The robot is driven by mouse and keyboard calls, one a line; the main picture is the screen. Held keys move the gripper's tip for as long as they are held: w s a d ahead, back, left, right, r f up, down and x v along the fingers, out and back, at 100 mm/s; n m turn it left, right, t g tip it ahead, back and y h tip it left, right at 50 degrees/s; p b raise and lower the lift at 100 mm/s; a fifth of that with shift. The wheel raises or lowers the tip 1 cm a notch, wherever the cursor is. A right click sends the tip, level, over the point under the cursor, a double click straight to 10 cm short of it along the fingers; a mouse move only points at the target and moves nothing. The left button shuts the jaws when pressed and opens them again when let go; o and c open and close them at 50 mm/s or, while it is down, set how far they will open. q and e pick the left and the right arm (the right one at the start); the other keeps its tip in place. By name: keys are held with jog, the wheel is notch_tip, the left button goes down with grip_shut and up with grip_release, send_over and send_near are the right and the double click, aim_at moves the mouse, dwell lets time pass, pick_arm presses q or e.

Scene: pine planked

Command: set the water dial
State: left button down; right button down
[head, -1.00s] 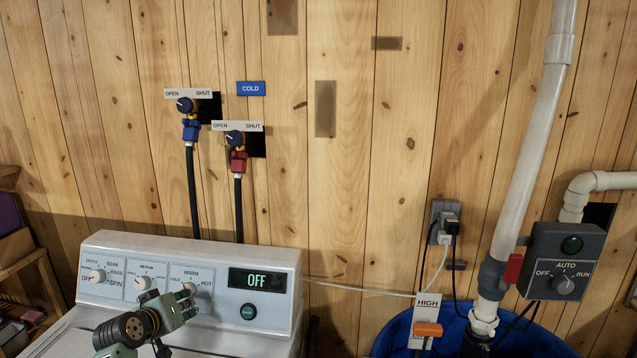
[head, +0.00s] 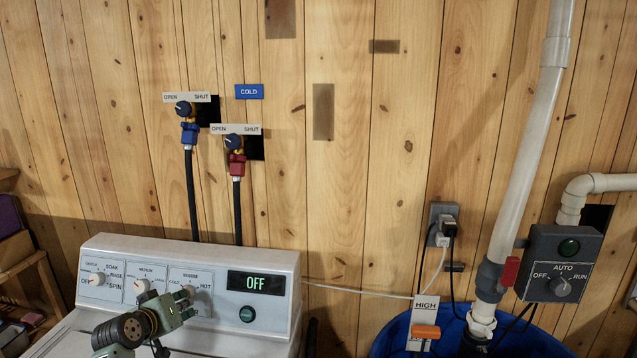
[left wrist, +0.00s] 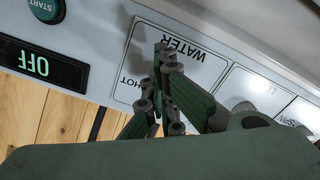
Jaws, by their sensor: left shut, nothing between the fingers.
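The water dial (head: 189,290) is a pale knob on the right-hand panel (head: 207,274) of the washer's console. Only its edge shows in the head view, behind my fingers, so I cannot tell where it points. My left gripper (head: 186,299) is shut, with nothing between its fingers, right in front of this dial. Whether it touches the dial is not clear. In the left wrist view the shut fingertips (left wrist: 163,58) lie over the upside-down WATER panel (left wrist: 190,32), near the word HOT, and hide the dial. My right gripper is not in view.
Two other dials, the left one (head: 97,279) and the middle one (head: 141,286), sit left of the water dial. The OFF display (head: 256,283) and green start button (head: 247,314) are to its right. Two hose valves (head: 189,130) (head: 237,160) are on the wall above.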

pick_arm(q)
jog(key=shift+s+a+f, duration=0.1)
jog(key=shift+a+f, duration=0.15)
jog(key=shift+a, duration=0.25)
jog(key=shift+s+d+f, duration=0.1)
jog(key=shift+s+f, duration=0.1)
jog(key=shift+f, duration=0.3)
jog(key=p+v, duration=0.5)
jog(key=p, duration=0.1)
jog(key=shift+s+r+p, duration=0.2)
jog(key=shift+s+p, duration=0.05)
jog(key=shift+p, duration=0.05)
jog(key=shift+w, duration=0.1)
jog(key=shift+f, duration=0.1)
